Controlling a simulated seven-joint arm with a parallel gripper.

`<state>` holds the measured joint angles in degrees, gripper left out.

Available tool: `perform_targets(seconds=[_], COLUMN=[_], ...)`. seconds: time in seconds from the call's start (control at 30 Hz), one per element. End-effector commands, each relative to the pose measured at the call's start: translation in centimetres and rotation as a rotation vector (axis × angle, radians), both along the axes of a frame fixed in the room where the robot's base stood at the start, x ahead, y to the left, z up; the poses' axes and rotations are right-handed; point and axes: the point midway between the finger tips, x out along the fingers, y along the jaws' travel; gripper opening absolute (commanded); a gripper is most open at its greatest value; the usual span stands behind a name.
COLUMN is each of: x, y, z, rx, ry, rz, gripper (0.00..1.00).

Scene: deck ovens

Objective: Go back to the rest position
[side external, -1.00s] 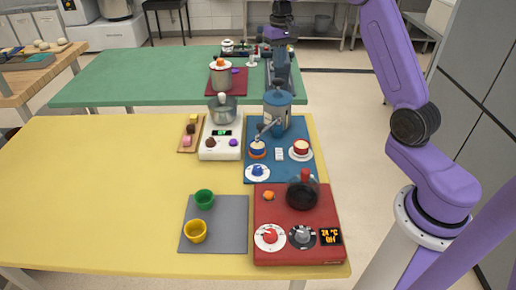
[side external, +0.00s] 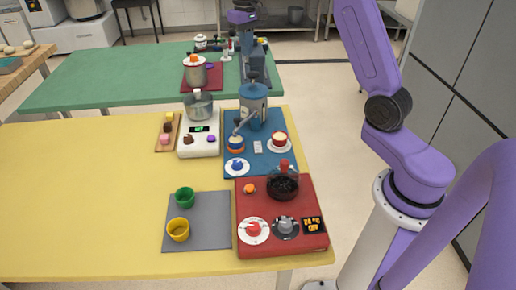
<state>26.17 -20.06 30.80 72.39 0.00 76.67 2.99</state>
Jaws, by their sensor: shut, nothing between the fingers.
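My purple arm rises on the right and leaves the top edge of the side view. What seems to be my gripper (side external: 243,25) shows small at the top centre, above the far end of the green table (side external: 130,78). It is shut with nothing visible in it and looks clear of the things on the yellow table (side external: 80,200). Its fingers are too small and dark to see well, against a grey-blue upright device behind.
On the yellow table stand a red hob unit (side external: 285,245) with a dark pot (side external: 283,187), a blue mat (side external: 265,170) with a grinder-like device (side external: 253,105), a white scale (side external: 197,148) and a grey mat (side external: 208,230) with green (side external: 185,197) and yellow (side external: 178,229) cups. The table's left is clear.

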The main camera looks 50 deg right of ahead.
Motion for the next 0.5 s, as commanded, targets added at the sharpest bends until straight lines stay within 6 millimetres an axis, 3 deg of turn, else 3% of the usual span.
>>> perform_targets(seconds=[0.03, 0.2, 0.5], x=[-0.9, -4.6, -14.0], y=[2.1, 8.2, 15.8], z=[0.3, 0.5, 0.2], rx=[0.001, 0.001, 0.003], ry=[-0.001, -0.004, -0.013], rz=[0.053, 0.227, 0.531], gripper=[0.00, 0.00, 0.00])
